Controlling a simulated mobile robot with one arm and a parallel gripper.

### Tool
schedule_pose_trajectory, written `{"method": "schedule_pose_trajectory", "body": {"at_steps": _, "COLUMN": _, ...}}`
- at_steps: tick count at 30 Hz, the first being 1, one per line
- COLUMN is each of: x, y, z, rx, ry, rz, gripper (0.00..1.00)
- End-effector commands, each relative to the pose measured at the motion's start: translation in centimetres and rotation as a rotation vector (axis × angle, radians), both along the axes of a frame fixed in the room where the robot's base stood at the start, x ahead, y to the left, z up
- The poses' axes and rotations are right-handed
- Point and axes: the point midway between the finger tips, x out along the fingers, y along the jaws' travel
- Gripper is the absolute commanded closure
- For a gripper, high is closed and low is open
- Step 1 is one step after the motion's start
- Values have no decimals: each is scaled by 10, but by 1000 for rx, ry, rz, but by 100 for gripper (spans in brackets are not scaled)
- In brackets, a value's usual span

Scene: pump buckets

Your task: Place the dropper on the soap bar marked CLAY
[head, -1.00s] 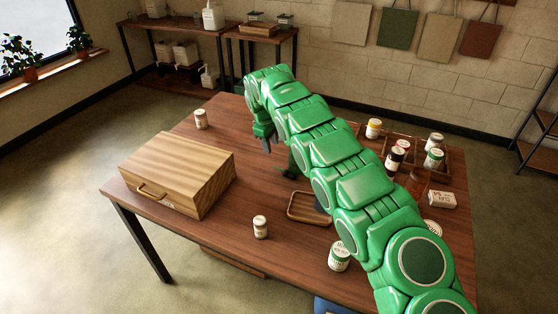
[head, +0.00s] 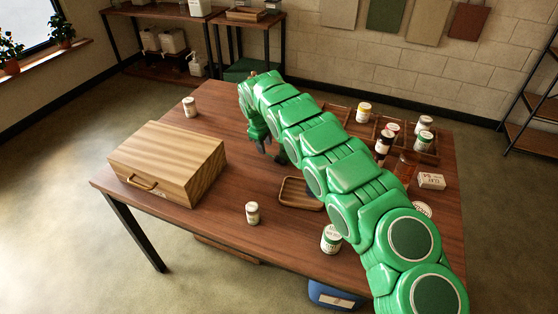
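A white block (head: 431,181) with small dark lettering that seems to read CLAY lies near the table's right edge. I cannot pick out the dropper for certain. A reddish-brown, glassy item (head: 404,170) stands left of the white block, partly behind my arm. My gripper (head: 270,151) hangs low over the far middle of the table, well left of the white block. Its dark fingers are small and partly hidden by my green arm. I cannot tell whether they hold anything.
A wooden case (head: 168,165) fills the table's left side. A wooden tray (head: 290,194) lies mid-table, partly under my arm. Jars stand at the front (head: 252,213), (head: 331,239) and back left (head: 190,107). A divided crate (head: 432,158) holds several jars.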

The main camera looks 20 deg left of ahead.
Motion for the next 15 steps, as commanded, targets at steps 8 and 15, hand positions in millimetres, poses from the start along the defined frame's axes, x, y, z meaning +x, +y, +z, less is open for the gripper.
{"method": "schedule_pose_trajectory", "body": {"at_steps": 8, "x": 7, "y": -4, "z": -28, "rx": -1, "ry": 3, "rz": -1, "gripper": 62}}
{"method": "schedule_pose_trajectory", "body": {"at_steps": 15, "x": 12, "y": -5, "z": -47, "rx": 0, "ry": 2, "rz": -1, "gripper": 62}}
